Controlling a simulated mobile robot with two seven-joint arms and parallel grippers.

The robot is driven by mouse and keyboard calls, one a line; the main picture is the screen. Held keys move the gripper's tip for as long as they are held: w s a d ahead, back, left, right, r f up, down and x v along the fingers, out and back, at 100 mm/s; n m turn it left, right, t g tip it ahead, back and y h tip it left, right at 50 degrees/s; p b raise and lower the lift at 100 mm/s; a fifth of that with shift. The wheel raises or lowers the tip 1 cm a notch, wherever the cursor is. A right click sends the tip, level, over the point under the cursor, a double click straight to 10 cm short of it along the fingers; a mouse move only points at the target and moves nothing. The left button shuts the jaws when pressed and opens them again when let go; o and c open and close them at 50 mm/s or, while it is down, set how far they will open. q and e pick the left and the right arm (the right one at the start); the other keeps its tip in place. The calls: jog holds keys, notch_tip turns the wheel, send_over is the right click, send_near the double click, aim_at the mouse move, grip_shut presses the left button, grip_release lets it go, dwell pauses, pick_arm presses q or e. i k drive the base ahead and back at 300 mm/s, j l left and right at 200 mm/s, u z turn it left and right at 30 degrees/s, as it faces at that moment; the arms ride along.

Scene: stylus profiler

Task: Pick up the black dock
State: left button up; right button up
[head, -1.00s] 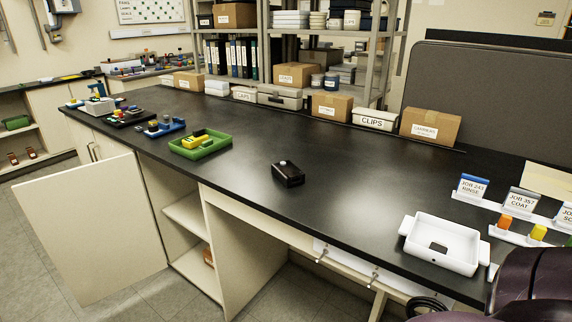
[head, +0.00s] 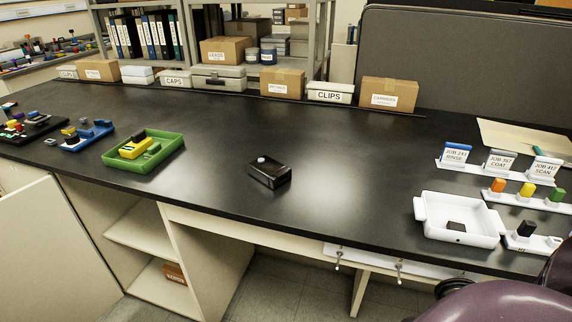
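The black dock (head: 269,173) is a small black box with a pale round knob on its top. It sits alone on the dark bench top (head: 330,150), near the middle of the head view, a little back from the front edge. Nothing touches it. Neither of my grippers shows in the head view.
A green tray (head: 112,163) with yellow parts lies left of the dock. A white tray (head: 424,216) and labelled card holders (head: 455,165) stand at the right. Boxes, including a CLIPS box (head: 330,93), line the back. The bench around the dock is clear.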

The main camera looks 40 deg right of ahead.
aim_at(273, 174)
jog(key=i+j+z, duration=0.45)
jog(key=z, duration=0.3)
jog(key=i+j+z, duration=0.15)
jog(key=j+z, duration=0.2)
jog(key=j, duration=0.15)
jog(key=i+j+z, duration=0.1)
jog(key=j+z, duration=0.25)
